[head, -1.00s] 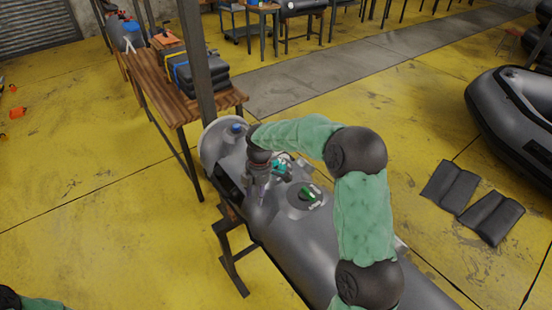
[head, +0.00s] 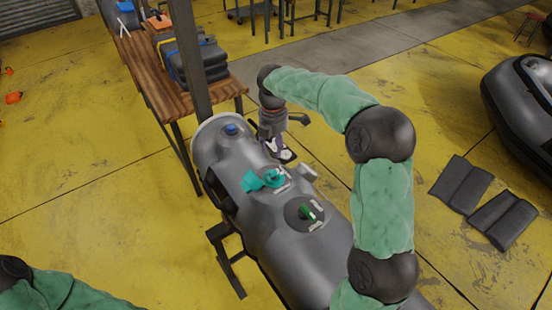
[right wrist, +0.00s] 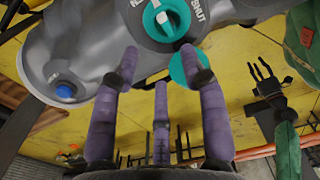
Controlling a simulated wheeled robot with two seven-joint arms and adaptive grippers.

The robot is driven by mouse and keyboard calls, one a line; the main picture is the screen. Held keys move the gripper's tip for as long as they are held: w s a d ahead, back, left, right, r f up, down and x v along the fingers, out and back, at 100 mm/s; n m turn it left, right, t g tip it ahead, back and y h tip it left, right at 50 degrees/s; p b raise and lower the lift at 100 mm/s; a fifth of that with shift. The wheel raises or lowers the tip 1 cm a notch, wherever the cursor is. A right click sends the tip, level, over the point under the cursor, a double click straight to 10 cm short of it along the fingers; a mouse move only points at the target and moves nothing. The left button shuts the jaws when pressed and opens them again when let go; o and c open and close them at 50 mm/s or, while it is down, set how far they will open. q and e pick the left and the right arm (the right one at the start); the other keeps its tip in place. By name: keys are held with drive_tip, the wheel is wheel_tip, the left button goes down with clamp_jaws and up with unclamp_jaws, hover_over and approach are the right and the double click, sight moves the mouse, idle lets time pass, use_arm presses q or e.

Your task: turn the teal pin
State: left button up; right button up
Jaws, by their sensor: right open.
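The teal pin (head: 273,177) stands in a dark round seat on top of the grey tube (head: 325,255). A flat teal piece (head: 250,182) lies beside it to the left. In the right wrist view the teal pin (right wrist: 166,18) shows at the top, with a white mark on its bar and the word SHUT beside it. A teal disc (right wrist: 183,68) appears just below it, partly behind a finger. My right gripper (head: 280,155) is open and empty, just beyond the pin, apart from it in the head view.
A green pin (head: 308,212) sits nearer on the same tube, and a blue knob (head: 231,128) at its far end. A dark post (head: 186,60) and a wooden table (head: 150,80) stand behind left. Dark pads (head: 503,217) lie on the floor at right.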

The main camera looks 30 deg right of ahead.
sight(274, 171)
drive_tip(key=f, duration=0.3)
drive_tip(key=f+b, duration=0.1)
drive_tip(key=f, duration=0.2)
drive_tip(key=f+b, duration=0.1)
drive_tip(key=f, duration=0.2)
drive_tip(key=shift+s+a+f, duration=0.2)
drive_tip(key=shift+s+f, duration=0.1)
drive_tip(key=shift+f, duration=0.4)
clamp_jaws()
